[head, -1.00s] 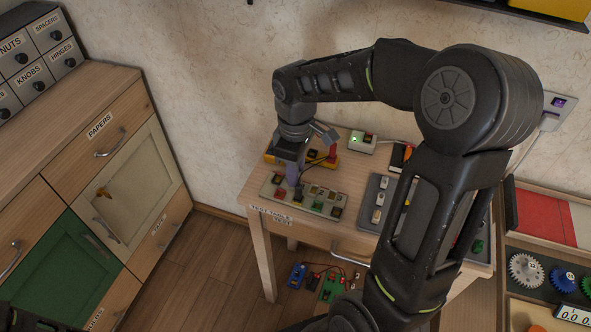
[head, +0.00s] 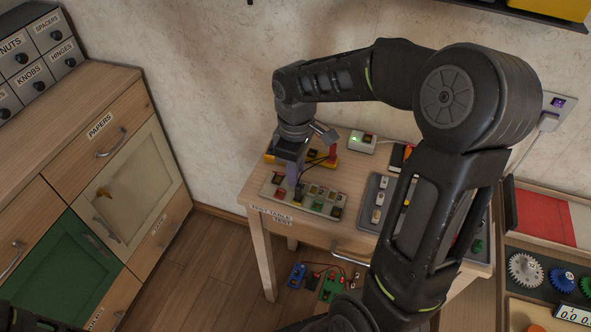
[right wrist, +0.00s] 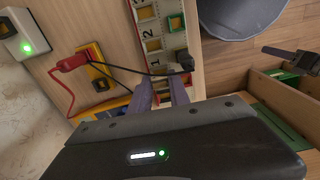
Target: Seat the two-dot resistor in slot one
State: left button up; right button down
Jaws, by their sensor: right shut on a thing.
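The slotted board (head: 318,208) lies on the test table's front left, with coloured pieces in several of its slots. It also shows in the right wrist view (right wrist: 163,30), with a numeral 2 along its edge. My right gripper (head: 293,192) points down over the board's left part.
A yellow unit (head: 273,158) with red and black leads stands behind the board. A small white box (head: 362,142) glows green. A grey tray (head: 373,214) with parts lies to the right, partly behind my arm. A cabinet (head: 125,185) stands left, across open floor.

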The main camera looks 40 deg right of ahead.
jog(key=shift+f+b, duration=0.55)
jog(key=shift+f, duration=0.2)
dwell(0.3)
jog(key=c, duration=1.1)
grip_release()
jog(key=shift+c, duration=0.2)
jog(key=shift+r, duration=0.2)
jog(key=shift+r+p, duration=2.1)
jog(key=shift+r, duration=0.3)
jog(key=shift+r, duration=0.1)
